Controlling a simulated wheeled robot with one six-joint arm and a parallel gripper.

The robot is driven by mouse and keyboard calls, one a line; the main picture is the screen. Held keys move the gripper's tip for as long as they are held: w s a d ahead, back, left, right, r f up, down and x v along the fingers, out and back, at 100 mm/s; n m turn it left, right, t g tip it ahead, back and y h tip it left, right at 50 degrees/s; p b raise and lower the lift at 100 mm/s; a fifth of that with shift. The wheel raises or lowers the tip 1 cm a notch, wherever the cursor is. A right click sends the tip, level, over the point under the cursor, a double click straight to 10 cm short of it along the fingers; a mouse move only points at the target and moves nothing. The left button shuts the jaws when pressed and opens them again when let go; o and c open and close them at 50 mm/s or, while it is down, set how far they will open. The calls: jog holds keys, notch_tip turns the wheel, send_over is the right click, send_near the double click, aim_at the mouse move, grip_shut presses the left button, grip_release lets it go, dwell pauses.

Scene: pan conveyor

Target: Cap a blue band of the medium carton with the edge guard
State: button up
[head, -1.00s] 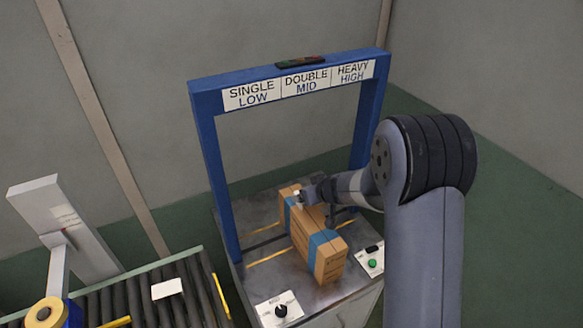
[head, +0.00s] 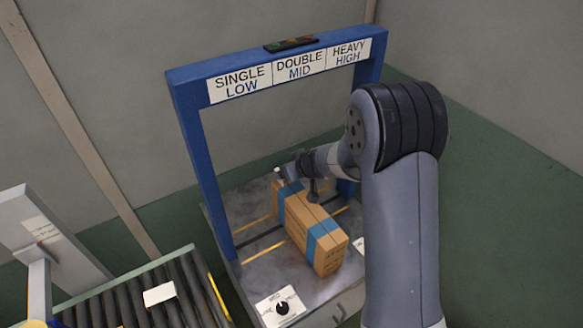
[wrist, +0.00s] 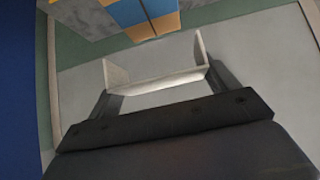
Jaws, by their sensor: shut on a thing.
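The medium carton (head: 297,225) is brown with two blue bands, one near its far end and one near its close end (head: 324,236). It lies on the grey table under the blue frame. My gripper (head: 293,174) is above the carton's far end. In the wrist view, my gripper (wrist: 160,88) is shut on the edge guard (wrist: 150,79), a pale angled piece with end walls. The guard is only a small white spot in the head view (head: 279,170). The carton and a blue band (wrist: 128,12) show at the wrist view's top edge, apart from the guard.
The blue frame (head: 194,165) with labels for single, double and heavy stands around the table. A panel with a black knob (head: 282,306) sits at the table's front corner. A roller conveyor (head: 130,305) runs at lower left. My arm hides the table's right side.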

aim_at(291, 189)
jog(key=shift+f+b, duration=1.55)
jog(key=shift+f, duration=0.9)
jog(key=shift+r+p, duration=0.1)
jog(key=shift+p, duration=0.8)
jog(key=shift+f+b, duration=1.5)
jog(key=shift+f, duration=0.6)
jog(key=o, duration=0.9)
jog(key=shift+c, duration=0.2)
jog(key=p+v, duration=0.2)
jog(key=v, duration=0.9)
jog(key=shift+f, duration=0.1)
